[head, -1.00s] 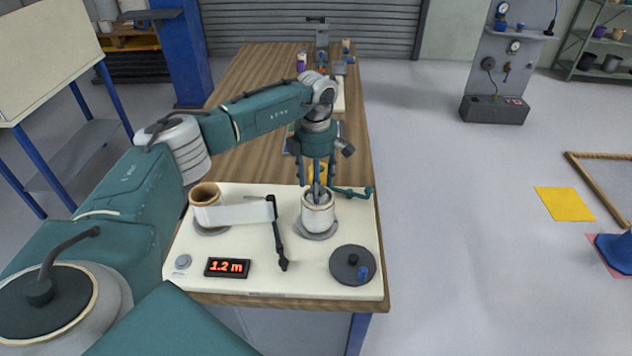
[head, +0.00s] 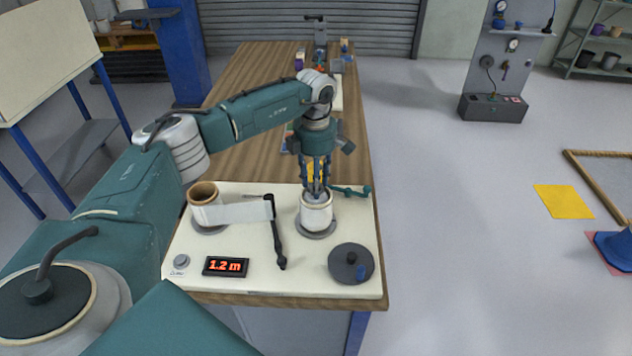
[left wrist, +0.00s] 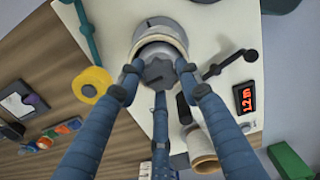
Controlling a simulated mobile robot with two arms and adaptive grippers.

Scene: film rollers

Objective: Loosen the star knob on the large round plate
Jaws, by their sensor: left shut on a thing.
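A white roll (head: 317,215) stands upright on a grey round plate (head: 318,235) at the right of the cream panel (head: 215,280). My left gripper (head: 317,190) points straight down into the top of this roll. In the left wrist view, a grey star-shaped knob (left wrist: 158,72) sits in the roll's open top, and the fingers are closed around it. The fingers partly hide the knob in the head view. My right gripper is in neither view.
A brown-cored roll (head: 204,195) stands to the left, with a white strip (head: 240,213) running from it. A yellow ring (left wrist: 92,85) lies behind.

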